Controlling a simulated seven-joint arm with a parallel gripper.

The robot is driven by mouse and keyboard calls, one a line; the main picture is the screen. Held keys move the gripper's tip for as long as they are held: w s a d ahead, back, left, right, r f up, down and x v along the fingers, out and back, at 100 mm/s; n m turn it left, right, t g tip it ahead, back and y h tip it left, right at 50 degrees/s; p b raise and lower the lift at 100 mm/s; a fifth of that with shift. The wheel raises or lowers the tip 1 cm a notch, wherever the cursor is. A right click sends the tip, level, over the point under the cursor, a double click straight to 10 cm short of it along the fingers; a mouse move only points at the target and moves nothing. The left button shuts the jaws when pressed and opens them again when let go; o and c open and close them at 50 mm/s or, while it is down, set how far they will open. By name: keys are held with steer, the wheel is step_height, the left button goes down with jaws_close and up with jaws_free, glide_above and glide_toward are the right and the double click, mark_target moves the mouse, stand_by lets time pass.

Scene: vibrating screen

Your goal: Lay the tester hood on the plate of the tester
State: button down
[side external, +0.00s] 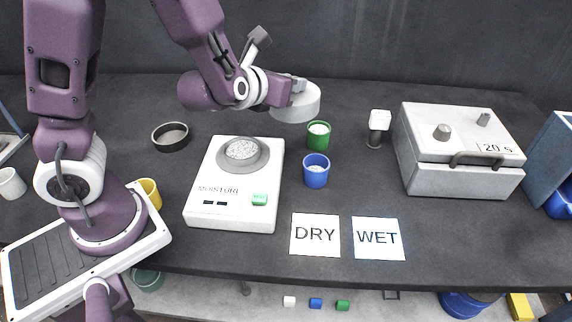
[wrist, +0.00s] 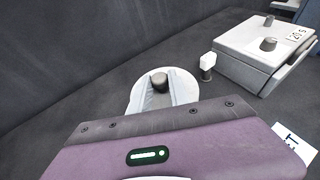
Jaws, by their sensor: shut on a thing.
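The tester (side external: 232,205) is a white box marked MOISTURE with a green display. Its round plate (side external: 263,160) has a grey rim and carries grey, grainy material. The tester hood (side external: 298,106) is a round, pale grey cap. My gripper (side external: 297,84) is shut on it and holds it in the air, behind and to the right of the plate. The hood looks slightly tilted in the side view. In the wrist view the hood (wrist: 136,98) shows below my gripper, with its dark knob (wrist: 159,80) between the pale fingers. The hood's underside is hidden.
A green cup (side external: 318,141) and a blue cup (side external: 315,177), both holding pale material, stand right of the tester. A dark bowl (side external: 170,140) stands behind left. DRY (side external: 315,247) and WET (side external: 379,250) cards lie in front. A grey lidded box (side external: 462,182) stands at right.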

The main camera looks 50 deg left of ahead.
steer(key=shift+w+a+n+y, duration=0.15)
steer(key=shift+a+n+y, duration=0.15)
steer(key=shift+a, duration=0.15)
steer(key=a+n+g+y, duration=0.1)
steer(key=a+n+y, duration=0.1)
steer(key=a+n+g+y, duration=0.1)
steer(key=n+y, duration=0.1)
steer(key=shift+a+f+g, duration=0.3)
steer(key=shift+a+f, duration=0.05)
steer(key=shift+a, duration=0.05)
steer(key=s+f+n+g+y, duration=0.5)
steer(key=s+n+g, duration=0.4)
steer(key=n+g, duration=0.1)
steer(key=shift+a, duration=0.3)
steer(key=shift+f, duration=0.15)
steer(key=shift+f, duration=2.4)
steer(key=shift+f, duration=0.6)
